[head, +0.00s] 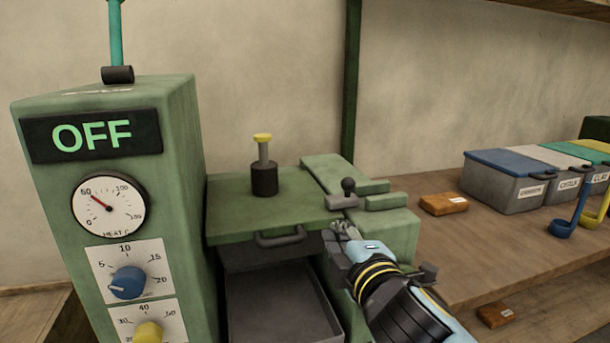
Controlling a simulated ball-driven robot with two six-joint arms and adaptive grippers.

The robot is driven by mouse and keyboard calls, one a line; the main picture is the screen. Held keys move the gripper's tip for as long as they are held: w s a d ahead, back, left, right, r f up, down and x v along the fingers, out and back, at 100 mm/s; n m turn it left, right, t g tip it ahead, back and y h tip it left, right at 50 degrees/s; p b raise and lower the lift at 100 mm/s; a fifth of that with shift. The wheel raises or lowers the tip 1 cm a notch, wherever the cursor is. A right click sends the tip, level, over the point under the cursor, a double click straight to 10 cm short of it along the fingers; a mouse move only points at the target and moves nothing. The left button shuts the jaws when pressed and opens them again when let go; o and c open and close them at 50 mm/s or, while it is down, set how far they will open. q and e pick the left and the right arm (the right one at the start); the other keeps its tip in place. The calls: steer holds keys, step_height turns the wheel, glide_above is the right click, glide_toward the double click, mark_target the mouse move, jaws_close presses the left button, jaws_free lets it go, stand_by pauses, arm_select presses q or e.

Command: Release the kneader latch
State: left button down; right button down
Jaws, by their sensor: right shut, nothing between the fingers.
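The green kneader machine (235,215) stands at the left and centre, with a flat green top. A small grey latch with a dark ball knob (347,190) sits at the right edge of that top, beside a stepped green block (335,172). My right gripper (342,228) is shut and empty, just below the latch and right of the dark front handle (280,237). I cannot tell whether its fingertips touch the latch. My left gripper is not in view.
A yellow-topped plunger (263,165) stands on the green top. An open dark tray (270,290) lies below. The control column (180,180) reads OFF. Right, on the wooden bench (440,240), are an orange block (443,204), lidded bins (505,185) and a blue ladle (562,228).

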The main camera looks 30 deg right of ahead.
steer(key=shift+t, duration=0.4)
steer(key=r, duration=0.3)
steer(key=w+r, duration=0.1)
steer(key=shift+a+r+p, duration=0.3)
steer(key=shift+a+r, duration=0.05)
steer(key=shift+r, duration=0.05)
steer(key=shift+w, duration=0.1)
glide_above(333, 214)
steer(key=a, duration=0.4)
steer(key=shift+w+f, duration=0.2)
steer(key=shift+f, duration=0.05)
steer(key=d, duration=0.2)
steer(key=shift+s+d+f, duration=0.2)
steer(key=shift+d+f, duration=0.25)
steer(key=shift+d, duration=0.45)
steer(key=shift+s+d, duration=0.1)
